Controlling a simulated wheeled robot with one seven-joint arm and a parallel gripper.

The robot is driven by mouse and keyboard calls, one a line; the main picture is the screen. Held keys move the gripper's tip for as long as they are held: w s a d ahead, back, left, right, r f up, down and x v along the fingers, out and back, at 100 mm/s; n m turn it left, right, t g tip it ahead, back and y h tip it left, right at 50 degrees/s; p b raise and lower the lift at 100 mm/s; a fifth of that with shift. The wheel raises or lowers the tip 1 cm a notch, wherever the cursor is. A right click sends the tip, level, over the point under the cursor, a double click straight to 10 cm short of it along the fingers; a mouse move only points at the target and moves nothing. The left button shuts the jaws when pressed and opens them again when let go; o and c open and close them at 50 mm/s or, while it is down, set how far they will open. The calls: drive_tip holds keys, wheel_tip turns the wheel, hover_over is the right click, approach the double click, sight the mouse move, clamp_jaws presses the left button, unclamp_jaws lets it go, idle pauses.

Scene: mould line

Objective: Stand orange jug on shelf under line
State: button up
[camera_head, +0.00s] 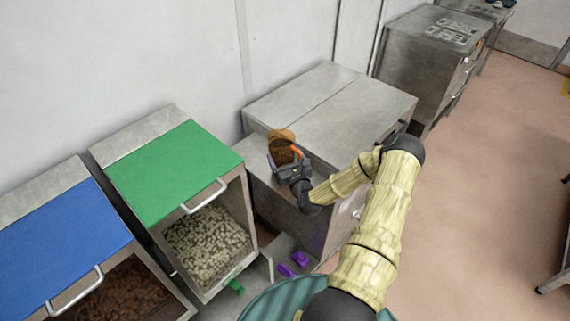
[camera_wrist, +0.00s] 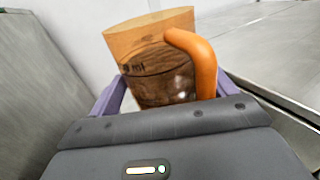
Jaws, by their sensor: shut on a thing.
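The orange jug (camera_head: 283,148) is a clear measuring jug with an orange tint and an orange handle, and dark brown contents show inside. It also shows in the wrist view (camera_wrist: 152,52), close up, nearly upright with a slight tilt, its handle on the right. My gripper (camera_head: 290,165) is shut on the jug, with purple fingers at its two sides. It holds the jug at the left end of a grey metal cabinet (camera_head: 330,110), over or at its lower ledge (camera_head: 259,170). I cannot tell whether the jug's base touches anything, as my gripper hides it. I cannot identify the shelf under the line.
Left stand a bin with a green lid (camera_head: 170,168) and pale pieces, and a bin with a blue lid (camera_head: 60,240) and brown contents. Small purple items (camera_head: 300,258) lie on a low grey surface. More grey cabinets (camera_head: 430,55) stand at the back right.

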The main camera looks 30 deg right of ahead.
drive_tip(key=shift+f+p, duration=0.5)
drive_tip(key=shift+f, duration=1.3)
drive_tip(key=shift+f, duration=0.15)
drive_tip(key=o, duration=1.3)
drive_tip(key=shift+s, duration=0.1)
drive_tip(key=s+b, duration=0.1)
drive_tip(key=s, duration=0.3)
drive_tip(key=s+b, duration=0.2)
drive_tip(key=s, duration=0.2)
drive_tip(key=s+a+b, duration=0.1)
drive_tip(key=s, duration=0.3)
drive_tip(key=shift+a, duration=0.1)
